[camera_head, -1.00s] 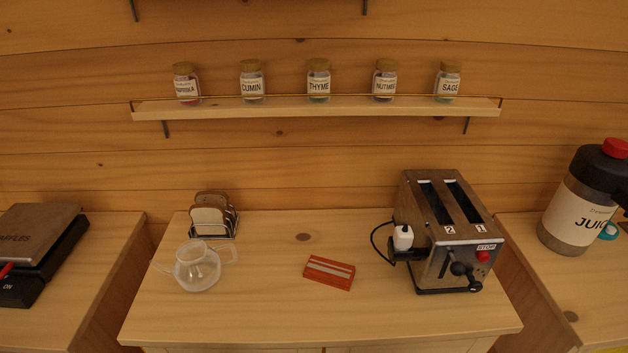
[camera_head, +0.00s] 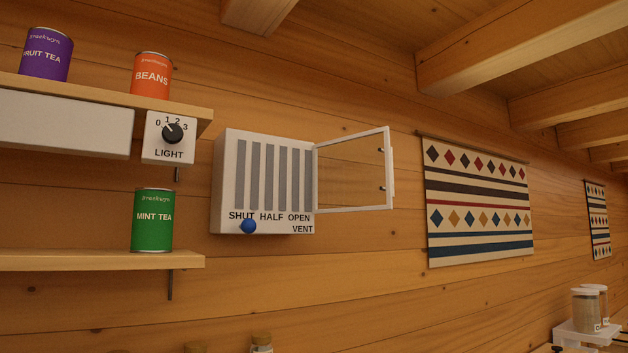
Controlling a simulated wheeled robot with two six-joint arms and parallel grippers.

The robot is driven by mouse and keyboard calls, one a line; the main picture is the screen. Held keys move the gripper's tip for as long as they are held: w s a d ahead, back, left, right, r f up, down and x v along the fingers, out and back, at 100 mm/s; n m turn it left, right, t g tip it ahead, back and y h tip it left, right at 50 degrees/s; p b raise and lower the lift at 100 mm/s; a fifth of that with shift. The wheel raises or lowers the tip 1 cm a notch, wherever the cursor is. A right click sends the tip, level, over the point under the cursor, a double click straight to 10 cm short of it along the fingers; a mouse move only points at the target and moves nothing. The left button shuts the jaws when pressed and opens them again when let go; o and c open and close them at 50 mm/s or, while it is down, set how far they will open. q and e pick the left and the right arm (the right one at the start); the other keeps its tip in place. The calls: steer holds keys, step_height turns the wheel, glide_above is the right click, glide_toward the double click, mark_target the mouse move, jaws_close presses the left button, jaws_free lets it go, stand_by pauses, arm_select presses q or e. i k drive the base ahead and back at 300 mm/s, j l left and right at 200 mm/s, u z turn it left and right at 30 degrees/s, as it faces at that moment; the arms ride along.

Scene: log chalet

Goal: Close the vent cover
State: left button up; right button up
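The vent (camera_head: 263,183) is a white box on the log wall, with grey vertical slats and the marks SHUT, HALF and OPEN. Its blue knob (camera_head: 248,226) sits under SHUT. The vent cover (camera_head: 388,202) is a white-framed, see-through door. It is hinged at the box's right edge and stands swung open to the right. Two small dark fittings show on its right side. Neither of my grippers is in view.
Left of the vent, a light dial (camera_head: 172,133) hangs by an upper shelf (camera_head: 100,88) with tins. A lower shelf (camera_head: 100,261) holds a mint tea tin (camera_head: 152,220). A patterned wall hanging (camera_head: 478,203) is to the right. The wall below the vent is clear.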

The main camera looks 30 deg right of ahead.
mark_target(387, 152)
steer(key=l+u, duration=0.3)
steer(key=l, duration=0.15)
steer(key=k+l+u, duration=0.1)
steer(key=l+u, duration=0.2)
steer(key=l, duration=0.15)
steer(key=k+l+u, duration=0.1)
steer(key=l+u, duration=0.2)
steer(key=k+l, duration=0.1)
steer(key=l, duration=0.3)
steer(key=k+l, duration=0.15)
steer(key=l, duration=0.2)
steer(key=k+l+u, duration=0.1)
steer(key=l, duration=0.3)
steer(key=k+l, duration=0.15)
steer(key=l, duration=0.2)
steer(key=k+l, duration=0.15)
steer(key=l, duration=0.2)
steer(key=k+l+u, duration=0.1)
steer(key=l, duration=0.3)
steer(key=k+l, duration=0.15)
steer(key=l, duration=0.2)
